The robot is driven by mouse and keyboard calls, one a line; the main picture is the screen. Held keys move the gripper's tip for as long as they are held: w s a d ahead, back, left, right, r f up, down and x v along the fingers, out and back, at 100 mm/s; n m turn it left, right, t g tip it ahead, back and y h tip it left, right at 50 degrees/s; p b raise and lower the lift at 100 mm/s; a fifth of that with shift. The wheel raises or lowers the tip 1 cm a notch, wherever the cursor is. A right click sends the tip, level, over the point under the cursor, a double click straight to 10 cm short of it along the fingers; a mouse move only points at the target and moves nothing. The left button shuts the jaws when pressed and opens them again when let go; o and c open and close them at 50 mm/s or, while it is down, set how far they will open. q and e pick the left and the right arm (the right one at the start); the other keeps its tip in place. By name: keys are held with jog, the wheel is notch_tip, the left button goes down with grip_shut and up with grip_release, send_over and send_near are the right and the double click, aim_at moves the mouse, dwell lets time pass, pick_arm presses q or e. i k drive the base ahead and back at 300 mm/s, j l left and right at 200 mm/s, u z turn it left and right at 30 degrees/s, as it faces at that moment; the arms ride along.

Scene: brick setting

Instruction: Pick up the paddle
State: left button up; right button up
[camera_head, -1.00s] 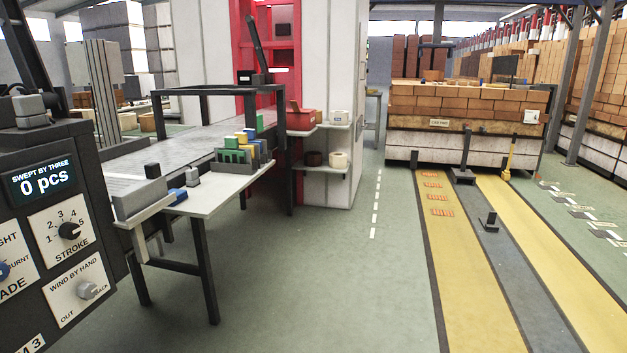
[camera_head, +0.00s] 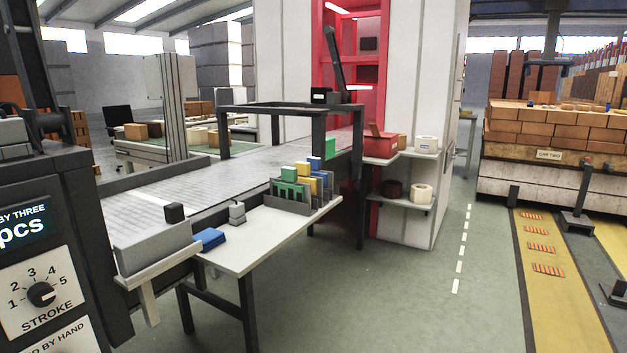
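I cannot make out anything that is clearly a paddle. A white side table (camera_head: 262,238) stands in front of the grey conveyor bed. On it are a flat blue object (camera_head: 208,239), a small grey stacked piece (camera_head: 237,212) and a grey rack (camera_head: 306,204) of green, yellow and blue blocks. A dark, slanted lever-like bar (camera_head: 335,58) rises from a black box on the dark frame. Neither of my grippers is in view.
Shelves (camera_head: 402,203) with a red box (camera_head: 380,143) and rolls are beyond the table. A brick-loaded car (camera_head: 548,157) is at the right. Green floor (camera_head: 400,305) is open between.

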aim_at(315, 162)
jog(key=i+u, duration=0.1)
jog(key=u, duration=0.35)
jog(key=i+l+u, duration=0.35)
jog(key=i, duration=0.15)
jog(key=i+l+u, duration=0.35)
jog(key=i+l, duration=0.1)
